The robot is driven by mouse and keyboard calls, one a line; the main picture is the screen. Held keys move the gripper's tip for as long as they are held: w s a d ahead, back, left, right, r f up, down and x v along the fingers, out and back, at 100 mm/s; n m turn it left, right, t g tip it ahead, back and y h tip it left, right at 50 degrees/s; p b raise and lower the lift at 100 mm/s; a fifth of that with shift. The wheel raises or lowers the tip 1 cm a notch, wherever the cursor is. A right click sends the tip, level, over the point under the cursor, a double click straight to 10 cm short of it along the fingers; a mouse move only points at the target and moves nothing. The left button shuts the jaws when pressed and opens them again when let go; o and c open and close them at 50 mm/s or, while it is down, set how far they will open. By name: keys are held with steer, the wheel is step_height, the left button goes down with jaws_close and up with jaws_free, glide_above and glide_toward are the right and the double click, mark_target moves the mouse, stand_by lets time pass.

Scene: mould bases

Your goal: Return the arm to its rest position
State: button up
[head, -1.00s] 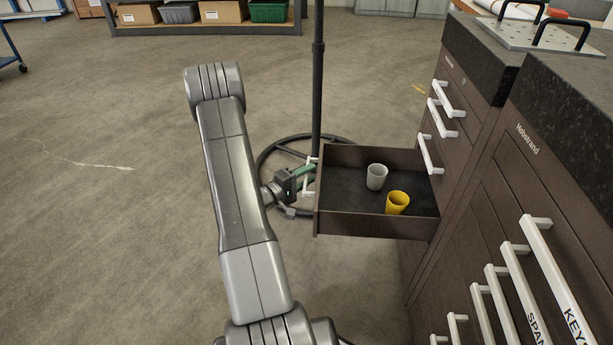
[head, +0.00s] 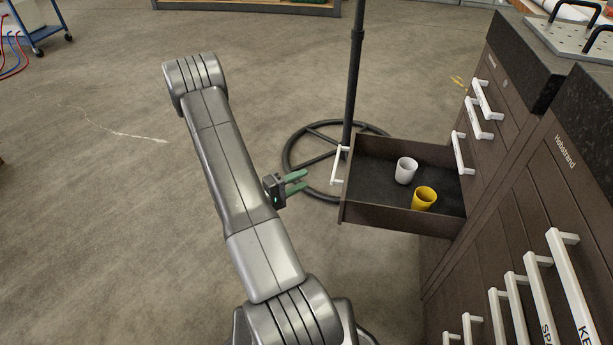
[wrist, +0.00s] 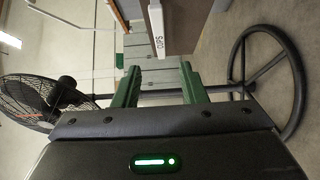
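My gripper (head: 297,183) is to the left of the open drawer in the head view, clear of its white handle (head: 340,166). Its two green fingers are apart with nothing between them; they also show in the wrist view (wrist: 159,86). The drawer (head: 392,216) is pulled out from the dark cabinet. Inside it stand a white cup (head: 405,170) and a yellow cup (head: 424,198), both upright. In the wrist view a white handle labelled "CUPS" (wrist: 156,30) is beyond the fingers. My arm reaches forward, bent at the elbow.
A black pole (head: 352,80) with a round ring base (head: 296,143) stands behind the drawer. The dark cabinet (head: 505,190) with white handles fills the right side. A fan (wrist: 38,100) shows in the wrist view. The floor on the left is open.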

mark_target(337, 161)
stand_by(0.3)
steer(key=b+x, duration=0.2)
steer(key=x, duration=1.2)
steer(key=shift+a+b, duration=0.1)
steer(key=shift+b, duration=0.3)
steer(key=shift+d, duration=0.2)
steer(key=shift+r, duration=0.15)
